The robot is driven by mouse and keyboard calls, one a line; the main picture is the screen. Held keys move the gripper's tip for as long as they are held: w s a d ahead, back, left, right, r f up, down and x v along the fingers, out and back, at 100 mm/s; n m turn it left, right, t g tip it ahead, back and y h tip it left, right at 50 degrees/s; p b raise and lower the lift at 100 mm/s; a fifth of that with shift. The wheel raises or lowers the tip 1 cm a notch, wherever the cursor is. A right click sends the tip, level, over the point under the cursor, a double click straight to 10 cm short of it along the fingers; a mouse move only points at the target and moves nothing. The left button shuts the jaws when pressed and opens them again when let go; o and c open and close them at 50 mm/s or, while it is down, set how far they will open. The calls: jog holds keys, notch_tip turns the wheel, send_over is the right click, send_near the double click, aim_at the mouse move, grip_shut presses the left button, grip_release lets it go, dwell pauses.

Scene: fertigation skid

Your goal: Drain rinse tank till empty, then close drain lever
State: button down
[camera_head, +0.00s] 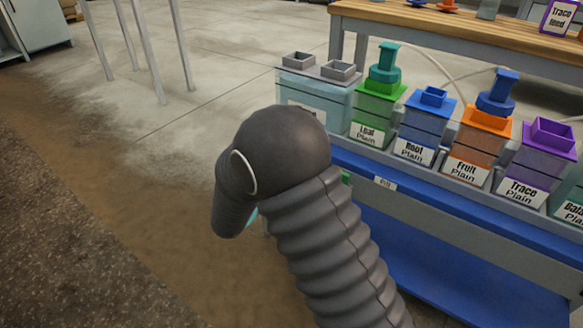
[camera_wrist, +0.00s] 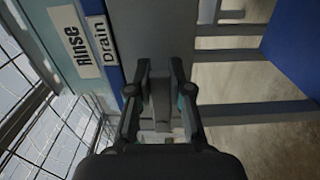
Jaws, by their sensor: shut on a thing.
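The rinse tank (camera_head: 325,95) is a pale teal box at the left end of the row, with two grey square openings on top. Its wall also shows in the wrist view, with a white Rinse label (camera_wrist: 74,42) and a Drain label (camera_wrist: 101,39) on the blue strip beside it. My gripper (camera_wrist: 160,72) is shut on a narrow grey part, seemingly the drain lever (camera_wrist: 160,103), by the skid's grey front. Its fingers partly cover the lever, and I cannot tell its angle. In the head view my dark arm hides the gripper and lever. I cannot make out the water level.
Right of the rinse tank stand several labelled tanks, including Leaf (camera_head: 378,105), Root (camera_head: 425,125) and Fruit (camera_head: 480,145). A blue lower shelf (camera_head: 460,270) runs below them. A wooden-topped table (camera_head: 450,30) stands behind.

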jog(key=shift+s+f, duration=0.1)
jog(key=shift+f, duration=0.05)
jog(key=c, duration=1)
grip_release()
jog(key=shift+a, duration=0.1)
jog(key=shift+c, duration=0.2)
jog(key=v, duration=1.2)
